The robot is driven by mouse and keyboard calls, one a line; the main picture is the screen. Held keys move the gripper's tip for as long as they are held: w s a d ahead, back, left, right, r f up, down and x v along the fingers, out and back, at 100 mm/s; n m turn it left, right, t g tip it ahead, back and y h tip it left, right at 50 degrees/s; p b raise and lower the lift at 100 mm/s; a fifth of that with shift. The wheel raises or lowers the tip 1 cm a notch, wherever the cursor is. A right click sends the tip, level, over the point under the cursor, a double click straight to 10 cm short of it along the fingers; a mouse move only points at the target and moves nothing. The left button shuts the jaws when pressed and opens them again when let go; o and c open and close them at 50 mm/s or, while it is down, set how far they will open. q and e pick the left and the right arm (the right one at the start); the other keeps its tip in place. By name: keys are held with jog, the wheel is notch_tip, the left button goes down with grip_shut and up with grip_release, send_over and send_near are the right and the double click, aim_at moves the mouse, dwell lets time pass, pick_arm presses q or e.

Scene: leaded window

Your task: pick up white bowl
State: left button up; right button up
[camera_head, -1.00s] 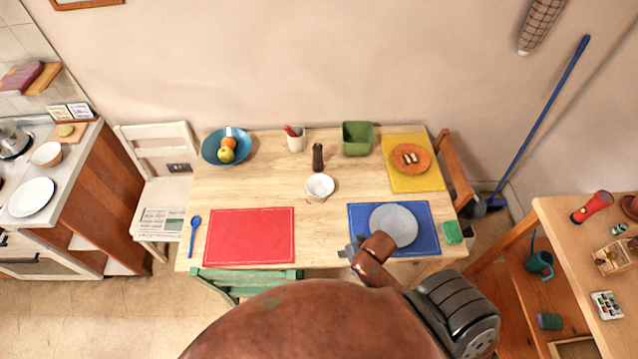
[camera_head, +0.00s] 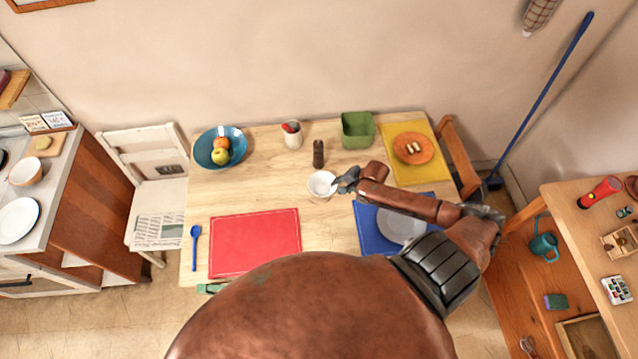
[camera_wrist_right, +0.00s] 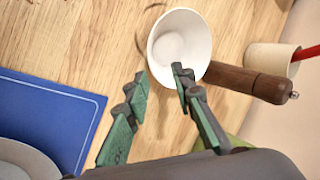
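The small white bowl (camera_head: 320,184) stands upright and empty on the wooden table, near its middle. My right gripper (camera_head: 342,182) is just to the right of the bowl, over the table. In the right wrist view the bowl (camera_wrist_right: 178,42) is beyond the fingertips, and my right gripper (camera_wrist_right: 160,80) is open with nothing between its fingers. One finger overlaps the bowl's near rim in that view; I cannot tell whether it touches.
A dark pepper mill (camera_head: 318,153) stands close behind the bowl, with a cup (camera_head: 292,138) of utensils beyond. A green container (camera_head: 357,128) is at the back. A red placemat (camera_head: 255,243) lies front left. My right arm passes over a blue placemat (camera_head: 372,236) with a grey plate.

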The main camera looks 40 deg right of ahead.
aim_at(334, 190)
jog(key=x, duration=0.2)
jog(key=shift+a+f, duration=0.1)
jog(key=shift+f, duration=0.3)
jog(key=shift+s+x, duration=0.25)
jog(key=shift+x, duration=2.05)
grip_shut()
pick_arm(q)
jog(key=shift+s, duration=1.1)
jog(key=shift+w, duration=0.1)
